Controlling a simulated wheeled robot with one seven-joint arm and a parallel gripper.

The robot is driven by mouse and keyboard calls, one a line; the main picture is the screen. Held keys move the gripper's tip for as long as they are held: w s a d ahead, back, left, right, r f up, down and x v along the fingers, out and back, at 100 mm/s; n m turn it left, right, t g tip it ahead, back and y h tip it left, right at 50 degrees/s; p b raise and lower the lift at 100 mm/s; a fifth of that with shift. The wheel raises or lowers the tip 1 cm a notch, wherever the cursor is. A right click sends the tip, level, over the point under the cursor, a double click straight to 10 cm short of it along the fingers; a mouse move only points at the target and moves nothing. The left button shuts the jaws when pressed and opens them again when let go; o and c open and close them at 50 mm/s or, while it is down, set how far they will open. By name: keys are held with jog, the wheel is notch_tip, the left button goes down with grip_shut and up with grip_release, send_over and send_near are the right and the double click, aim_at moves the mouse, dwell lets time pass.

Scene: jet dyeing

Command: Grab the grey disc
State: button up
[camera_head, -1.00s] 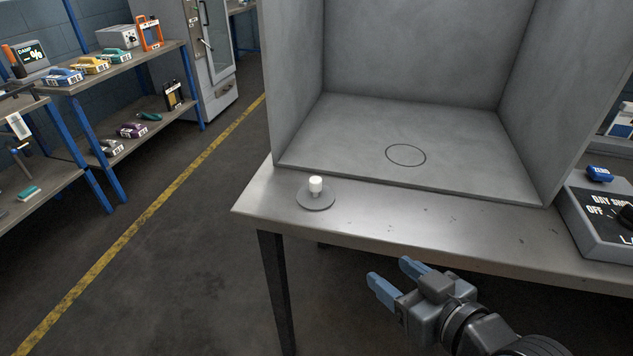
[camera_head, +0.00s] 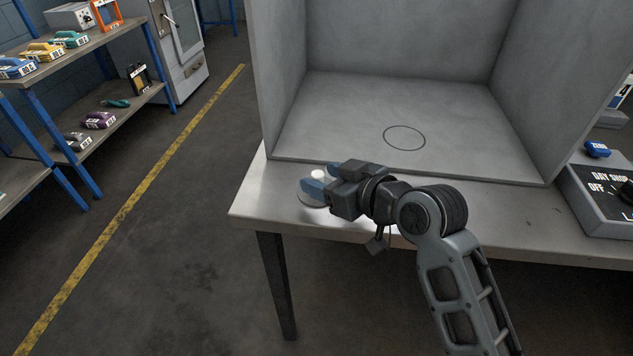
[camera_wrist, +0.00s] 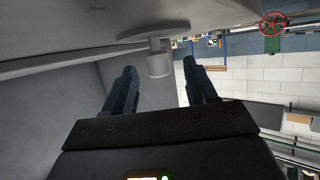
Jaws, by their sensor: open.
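The grey disc (camera_head: 309,197) lies flat near the front left corner of the metal table, with a white knob (camera_head: 318,175) standing on it. My gripper (camera_head: 322,180) is at the knob, its blue fingers open and partly hiding the disc and knob. In the wrist view, which appears upside down, the disc (camera_wrist: 153,31) shows at the top with its white knob (camera_wrist: 159,63) between and just beyond the two open fingertips of my gripper (camera_wrist: 165,75). Nothing is held. I cannot tell whether a finger touches the knob.
The table (camera_head: 262,212) carries a grey open-fronted booth (camera_head: 330,120) with a circle marked on its floor. A control box (camera_head: 600,205) stands at the right. Shelves (camera_head: 110,85) with several small items are at the left. The floor between is clear.

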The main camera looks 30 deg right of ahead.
jog(key=shift+x, duration=1.25)
jog(key=shift+c, duration=0.4)
grip_shut()
jog(key=shift+r, duration=0.1)
